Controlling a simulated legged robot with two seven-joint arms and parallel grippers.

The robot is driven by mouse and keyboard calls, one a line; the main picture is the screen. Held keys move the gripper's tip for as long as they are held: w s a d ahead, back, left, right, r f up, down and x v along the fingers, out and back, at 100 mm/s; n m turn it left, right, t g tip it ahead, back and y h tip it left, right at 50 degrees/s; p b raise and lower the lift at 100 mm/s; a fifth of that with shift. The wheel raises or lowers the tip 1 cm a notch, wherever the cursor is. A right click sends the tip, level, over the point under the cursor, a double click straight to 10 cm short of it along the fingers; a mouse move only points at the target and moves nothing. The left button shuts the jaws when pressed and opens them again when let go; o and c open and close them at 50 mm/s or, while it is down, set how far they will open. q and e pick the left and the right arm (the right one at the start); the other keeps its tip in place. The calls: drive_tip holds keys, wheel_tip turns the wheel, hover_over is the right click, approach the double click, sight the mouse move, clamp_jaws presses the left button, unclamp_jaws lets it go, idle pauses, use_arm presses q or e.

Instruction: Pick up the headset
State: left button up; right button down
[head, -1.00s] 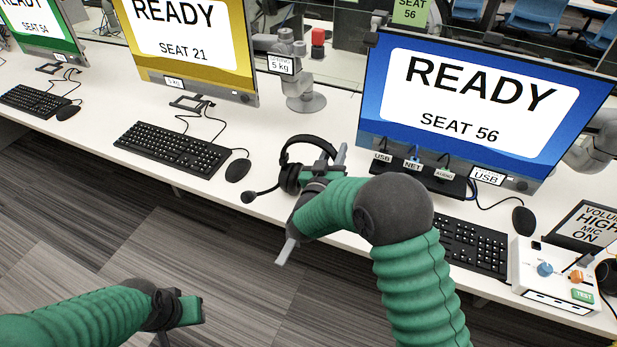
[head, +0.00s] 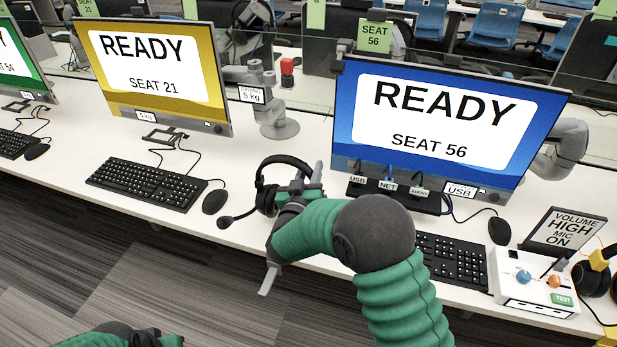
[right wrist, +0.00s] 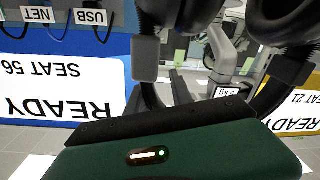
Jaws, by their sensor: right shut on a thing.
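The black headset (head: 268,200), with its boom microphone reaching left, is near the desk's front edge, left of the SEAT 56 monitor. I cannot tell for sure whether it is clear of the desk. My right gripper (head: 299,187) is shut on the headset at its right side. The hand and forearm hide part of it. Dark, blurred headset parts (right wrist: 182,12) fill the top of the right wrist view, close to the fingers. My left gripper (head: 148,339) is cut off at the bottom left edge, away from the desk, and its fingers are hidden.
The SEAT 56 monitor (head: 440,130) stands close behind the right hand. A mouse (head: 214,201) and keyboard (head: 146,185) lie left of the headset. A white control box (head: 540,283) and a VOLUME HIGH sign (head: 566,229) are at right.

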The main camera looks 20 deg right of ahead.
drive_tip(key=s+r+p, duration=0.1)
drive_tip(key=s+r, duration=0.1)
drive_tip(key=s, duration=1.4)
drive_tip(key=shift+d+r, duration=0.2)
drive_tip(key=shift+d, duration=0.15)
